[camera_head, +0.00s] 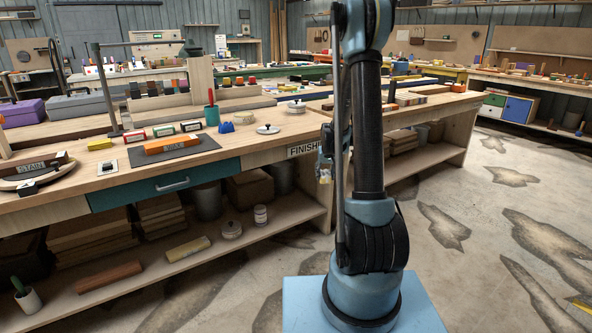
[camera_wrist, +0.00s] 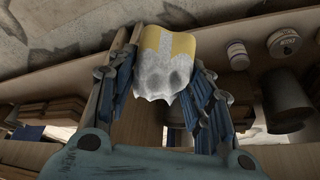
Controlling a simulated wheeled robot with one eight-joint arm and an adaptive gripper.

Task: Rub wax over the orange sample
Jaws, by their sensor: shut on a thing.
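The orange sample (camera_head: 172,145) lies on a dark mat (camera_head: 206,149) on the workbench, with a pale label that seems to read WAX. My gripper (camera_wrist: 165,78) is shut on a whitish lump with a yellow wrap, which looks like the wax (camera_wrist: 162,76). In the head view, my gripper (camera_head: 325,164) hangs beside the bench's right front corner, right of the sample and apart from it. The wax shows there only as a small yellowish patch (camera_head: 325,176). Part of my gripper is hidden behind my arm.
A metal stand (camera_head: 107,90) rises at the left. A STAIN piece (camera_head: 37,169) lies at the left. The lower shelf (camera_head: 190,262) holds tins and wood.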

